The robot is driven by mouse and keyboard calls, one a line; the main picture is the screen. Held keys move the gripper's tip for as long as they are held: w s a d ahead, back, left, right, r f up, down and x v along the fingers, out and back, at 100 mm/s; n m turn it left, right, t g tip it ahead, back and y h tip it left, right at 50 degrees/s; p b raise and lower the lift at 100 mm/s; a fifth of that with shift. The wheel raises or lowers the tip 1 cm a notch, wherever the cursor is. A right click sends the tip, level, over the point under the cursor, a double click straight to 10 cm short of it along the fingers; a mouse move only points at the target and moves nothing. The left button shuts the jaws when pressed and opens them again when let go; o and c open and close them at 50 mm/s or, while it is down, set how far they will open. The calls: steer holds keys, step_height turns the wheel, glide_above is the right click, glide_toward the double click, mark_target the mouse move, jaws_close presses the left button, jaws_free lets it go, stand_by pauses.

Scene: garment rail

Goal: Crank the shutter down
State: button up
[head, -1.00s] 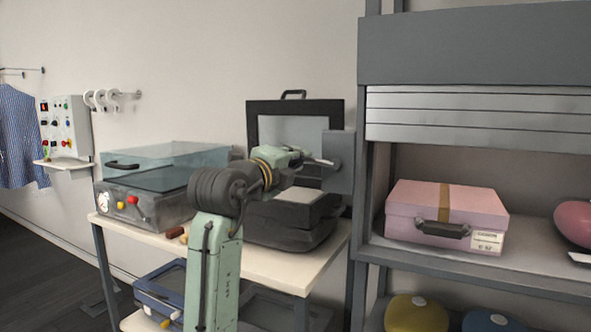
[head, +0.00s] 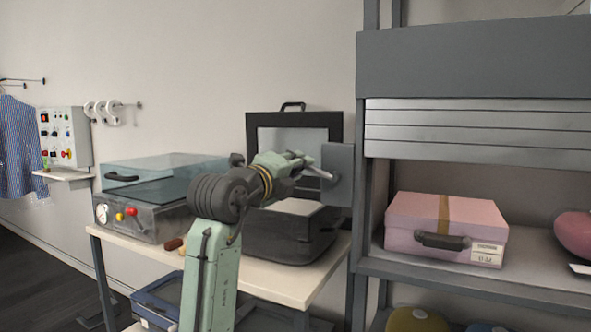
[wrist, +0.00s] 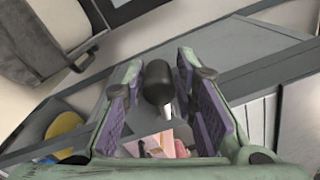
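The grey slatted shutter (head: 470,130) hangs partly down below its housing at the upper right, with an open gap between its lower edge and the shelf. The grey crank plate (head: 338,160) is at the unit's left post. A crank arm (head: 318,173) shows at its left side. My gripper (head: 303,163) is at the crank in the head view. In the wrist view, the crank's black knob (wrist: 157,84) lies between the purple pads of my gripper (wrist: 160,100), with visible room at both sides. My gripper is open around it.
A pink box (head: 445,228) stands on the shelf (head: 430,268) below the shutter, beside a pink rounded thing (head: 575,226). A table (head: 270,277) at the left bears a black case (head: 290,235) and a clear-lidded machine (head: 160,190).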

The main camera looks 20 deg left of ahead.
steer(key=shift+o, duration=1.3)
steer(key=shift+s+a, duration=0.1)
steer(key=s, duration=1.1)
steer(key=shift+s+a+f, duration=0.2)
steer(key=shift+s, duration=0.2)
steer(key=w+n+p, duration=0.3)
steer(key=w+n, duration=0.6)
steer(key=n, duration=1.2)
steer(key=shift+w+r+h+p, duration=0.2)
steer(key=shift+w+h+p, duration=0.1)
